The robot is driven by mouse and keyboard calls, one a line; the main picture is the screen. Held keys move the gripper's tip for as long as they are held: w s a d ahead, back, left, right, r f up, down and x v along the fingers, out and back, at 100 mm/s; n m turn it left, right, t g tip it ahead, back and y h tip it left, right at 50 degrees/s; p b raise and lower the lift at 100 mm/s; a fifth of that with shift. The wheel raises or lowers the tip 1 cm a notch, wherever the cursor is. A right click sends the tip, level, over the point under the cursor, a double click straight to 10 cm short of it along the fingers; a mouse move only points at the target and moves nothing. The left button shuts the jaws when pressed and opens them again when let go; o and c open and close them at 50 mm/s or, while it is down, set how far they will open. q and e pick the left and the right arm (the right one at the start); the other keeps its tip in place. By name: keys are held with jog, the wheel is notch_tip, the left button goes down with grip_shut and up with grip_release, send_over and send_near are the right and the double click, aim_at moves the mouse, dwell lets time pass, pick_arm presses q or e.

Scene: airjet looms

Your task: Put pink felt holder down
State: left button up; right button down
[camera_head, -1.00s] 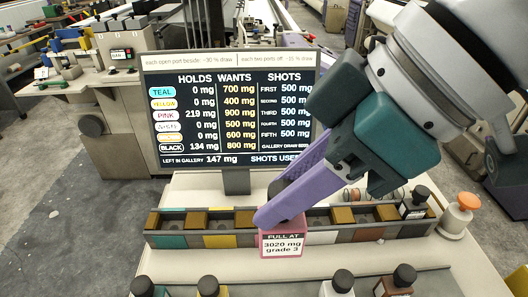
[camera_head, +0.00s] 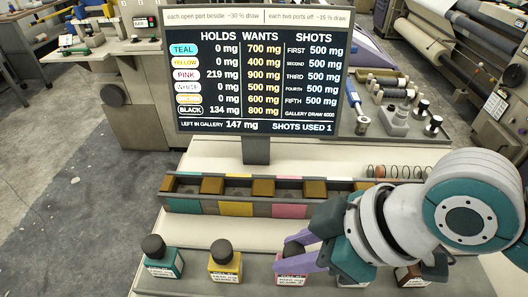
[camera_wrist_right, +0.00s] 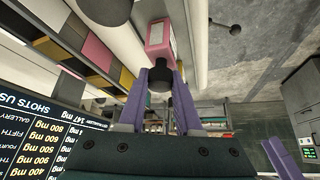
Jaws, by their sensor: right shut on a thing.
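The pink felt holder (camera_head: 291,268) is a small pink block with a white label and a black knob on top. It is upright at the front ledge (camera_head: 205,285), in line with the teal holder (camera_head: 163,262) and yellow holder (camera_head: 224,266). My right gripper (camera_head: 298,251) is shut on its black knob. The wrist view shows the knob between the purple fingers (camera_wrist_right: 160,84) and the pink body (camera_wrist_right: 158,38) beyond. Whether its base touches the ledge I cannot tell. A purple piece (camera_wrist_right: 283,158) at the wrist view's lower right looks like my left gripper; its jaws are unclear.
Behind the ledge runs a trough of coloured ports (camera_head: 237,208). The screen (camera_head: 262,75) stands behind it, with pink at 219 mg. A holder (camera_head: 412,276) stands to the right, partly hidden by my right arm. Pale bench surface separates ledge and trough.

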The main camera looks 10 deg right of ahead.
jog(key=shift+f, duration=0.2)
jog(key=c, duration=0.6)
grip_release()
